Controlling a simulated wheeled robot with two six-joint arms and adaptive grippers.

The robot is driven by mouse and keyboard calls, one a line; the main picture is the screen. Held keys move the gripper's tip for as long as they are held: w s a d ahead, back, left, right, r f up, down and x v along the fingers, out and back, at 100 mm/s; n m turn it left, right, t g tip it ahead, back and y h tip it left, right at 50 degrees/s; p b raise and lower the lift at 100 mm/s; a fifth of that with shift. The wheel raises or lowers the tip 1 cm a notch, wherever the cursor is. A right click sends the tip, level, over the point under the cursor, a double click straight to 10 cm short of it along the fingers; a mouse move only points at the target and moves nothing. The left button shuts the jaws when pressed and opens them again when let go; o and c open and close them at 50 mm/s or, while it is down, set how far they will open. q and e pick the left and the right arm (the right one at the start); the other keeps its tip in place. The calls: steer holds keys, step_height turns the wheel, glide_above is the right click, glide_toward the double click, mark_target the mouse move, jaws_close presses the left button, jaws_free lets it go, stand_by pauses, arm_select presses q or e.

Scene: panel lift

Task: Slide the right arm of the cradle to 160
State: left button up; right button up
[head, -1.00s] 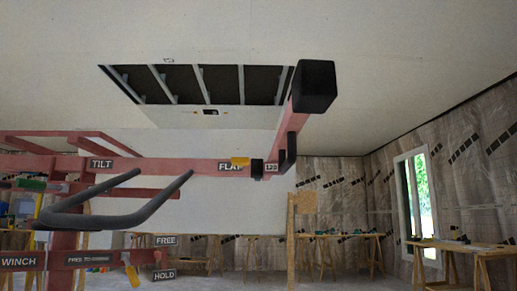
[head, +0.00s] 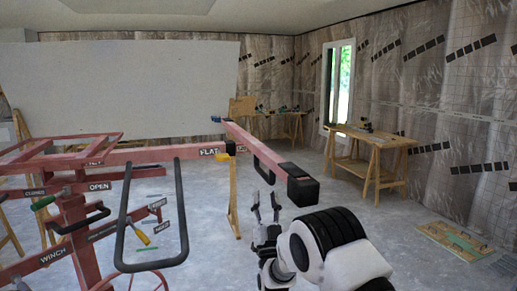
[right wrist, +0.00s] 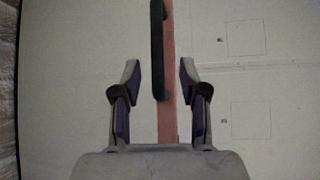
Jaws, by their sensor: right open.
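The red panel-lift cradle (head: 130,155) stands at the left of the head view. Its right arm (head: 245,138) slants toward me from the FLAT label and ends in a black block (head: 303,188). A black handle (head: 265,168) hangs along this arm. My right gripper (head: 265,204) is open and empty, below the handle in the head view. In the right wrist view, the black handle (right wrist: 157,50) and red arm (right wrist: 168,120) appear between the spread fingers (right wrist: 160,82); the fingers are not closed on either. The scale figure is not readable. My left gripper is out of view.
A black loop handle (head: 182,215) and levers stand on the lift at left. A large white panel (head: 120,88) is behind the cradle. A wooden workbench (head: 370,140) stands by the window at right. The floor (head: 400,215) between is mostly clear.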

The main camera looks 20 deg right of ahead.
mark_target(263, 171)
steer(key=p+x, duration=0.2)
steer(key=x, duration=0.5)
steer(key=shift+w+d+r+p, duration=0.1)
steer(key=shift+w+r+p, duration=0.15)
steer(key=shift+p, duration=0.15)
steer(key=shift+w+d, duration=0.2)
steer(key=shift+w, duration=0.1)
steer(key=shift+c, duration=0.9)
steer(key=shift+a, duration=0.1)
jaws_close()
